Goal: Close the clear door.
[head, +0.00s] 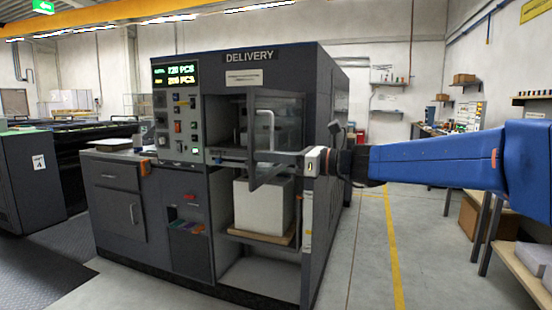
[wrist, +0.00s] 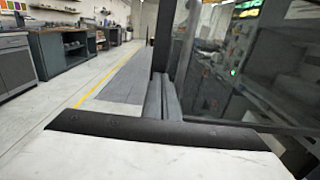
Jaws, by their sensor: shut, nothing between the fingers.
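The clear door (head: 285,118) is a dark-framed transparent panel on the front of the machine marked DELIVERY. It stands swung outward, with a pale upright handle (head: 265,130) near its left edge. My gripper (head: 262,157) reaches in from the right, fingers shut and empty, across the lower part of the door in the head view. In the wrist view the shut fingers (wrist: 158,95) point ahead beside a dark upright frame bar, with the clear panel (wrist: 245,85) filling the right side. I cannot tell whether the fingers touch the door.
Below the door, a pale stack (head: 262,205) sits on a wooden board in the machine's open bay. A control panel (head: 180,125) with buttons is left of the opening. Floor with a yellow line (head: 392,245) is clear to the right, with a workbench beyond it.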

